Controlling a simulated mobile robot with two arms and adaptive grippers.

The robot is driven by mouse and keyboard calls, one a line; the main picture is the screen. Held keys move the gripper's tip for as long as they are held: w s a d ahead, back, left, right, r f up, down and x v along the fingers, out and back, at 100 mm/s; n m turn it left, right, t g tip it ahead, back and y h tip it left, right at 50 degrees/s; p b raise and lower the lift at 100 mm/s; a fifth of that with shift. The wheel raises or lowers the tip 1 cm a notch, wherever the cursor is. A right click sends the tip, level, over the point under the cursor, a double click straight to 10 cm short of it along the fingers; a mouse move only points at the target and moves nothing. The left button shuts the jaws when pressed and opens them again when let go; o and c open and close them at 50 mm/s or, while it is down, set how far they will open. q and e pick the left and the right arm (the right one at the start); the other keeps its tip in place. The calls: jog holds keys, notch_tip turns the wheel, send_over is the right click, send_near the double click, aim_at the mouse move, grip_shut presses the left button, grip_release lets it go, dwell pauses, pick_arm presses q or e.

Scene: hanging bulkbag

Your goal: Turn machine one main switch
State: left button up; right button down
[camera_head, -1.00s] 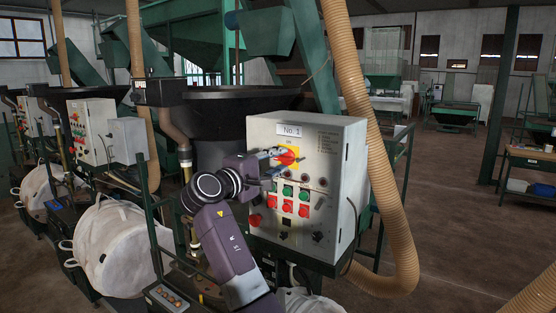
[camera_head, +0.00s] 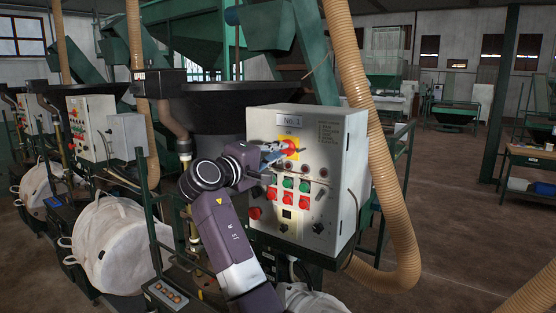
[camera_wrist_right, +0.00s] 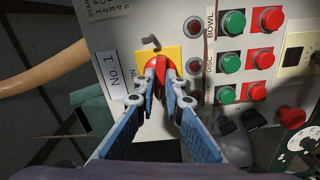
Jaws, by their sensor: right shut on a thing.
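The machine one main switch (camera_head: 288,146) is a red knob on a yellow plate, high on the pale control box (camera_head: 340,180) under a "No. 1" label (camera_head: 290,121). In the right wrist view, the red knob (camera_wrist_right: 159,68) stands between the fingertips of my right gripper (camera_wrist_right: 160,78), with the yellow plate (camera_wrist_right: 173,53) showing behind. My right gripper (camera_head: 281,150) is shut on the knob, reaching in from the lower left in the head view. The fingertips hide part of the knob. My left gripper is not in view.
Rows of green and red buttons (camera_head: 288,190) sit just below the switch. A beige hose (camera_head: 385,170) runs down the box's right side. A black hopper (camera_head: 215,110) stands behind, and a white bulk bag (camera_head: 115,245) is at left. Open floor (camera_head: 450,230) lies to the right.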

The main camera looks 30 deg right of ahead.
jog(key=shift+f+m+b, duration=0.15)
jog(key=shift+m+b, duration=2.4)
jog(key=shift+m, duration=1.35)
jog(key=shift+f+m+b, duration=0.1)
jog(key=shift+m+b, duration=2.45)
jog(key=shift+m, duration=1.35)
jog(key=c, duration=2)
grip_release()
jog(key=shift+c, duration=0.2)
jog(key=shift+r, duration=0.15)
